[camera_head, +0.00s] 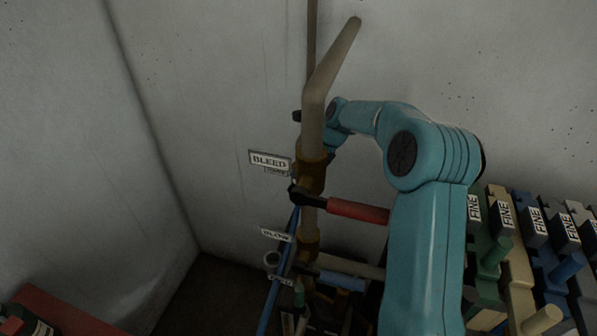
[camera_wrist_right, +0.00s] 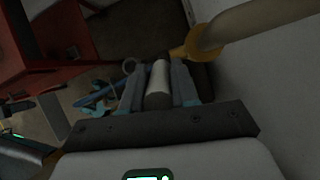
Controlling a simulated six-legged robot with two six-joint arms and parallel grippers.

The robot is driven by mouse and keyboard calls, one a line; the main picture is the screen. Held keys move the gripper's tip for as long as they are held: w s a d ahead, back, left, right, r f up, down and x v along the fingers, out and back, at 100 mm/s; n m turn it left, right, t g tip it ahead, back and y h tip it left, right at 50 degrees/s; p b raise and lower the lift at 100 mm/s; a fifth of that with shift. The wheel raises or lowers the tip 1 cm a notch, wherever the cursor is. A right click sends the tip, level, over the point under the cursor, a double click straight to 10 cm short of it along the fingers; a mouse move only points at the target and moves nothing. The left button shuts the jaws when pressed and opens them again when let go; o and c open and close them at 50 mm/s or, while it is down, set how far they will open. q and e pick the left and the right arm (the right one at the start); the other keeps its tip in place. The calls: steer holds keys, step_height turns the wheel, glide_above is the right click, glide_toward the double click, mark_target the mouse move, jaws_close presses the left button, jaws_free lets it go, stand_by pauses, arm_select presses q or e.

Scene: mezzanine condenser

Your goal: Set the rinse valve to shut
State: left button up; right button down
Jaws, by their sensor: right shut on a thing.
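A vertical pipe with brass valve bodies (camera_head: 312,170) stands in front of the wall, and its pale upper section (camera_head: 313,115) bends to the right. My right arm reaches up to this pipe. In the head view its gripper is mostly hidden near the pipe's upper part. In the right wrist view my right gripper (camera_wrist_right: 158,88) is shut on a pale grey cylindrical handle (camera_wrist_right: 158,78). No label reading rinse can be made out, so I cannot tell which valve this handle belongs to. My left gripper is not in view.
A red-handled lever (camera_head: 358,211) points right below the BLEED label (camera_head: 270,161). The BLOW label (camera_head: 276,235) and a blue handle (camera_head: 342,281) sit lower. Blocks marked FINE (camera_head: 507,217) stand at the right. A red surface (camera_head: 60,312) is at lower left.

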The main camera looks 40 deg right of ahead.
steer(key=shift+s+d+f+t+b, duration=0.3)
steer(key=shift+s+t+b, duration=0.15)
steer(key=shift+b, duration=0.5)
steer(key=shift+r+t+y, duration=0.25)
steer(key=shift+r+y, duration=0.05)
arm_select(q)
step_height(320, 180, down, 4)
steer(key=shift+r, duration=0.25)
arm_select(e)
steer(key=shift+r, duration=0.1)
steer(key=c, duration=0.9)
jaws_free()
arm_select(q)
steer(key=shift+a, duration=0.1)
arm_select(e)
steer(key=shift+s+a, duration=0.1)
arm_select(q)
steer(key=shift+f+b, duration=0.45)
steer(key=shift+b, duration=0.1)
arm_select(e)
steer(key=v, duration=1.6)
steer(key=shift+s+r, duration=0.1)
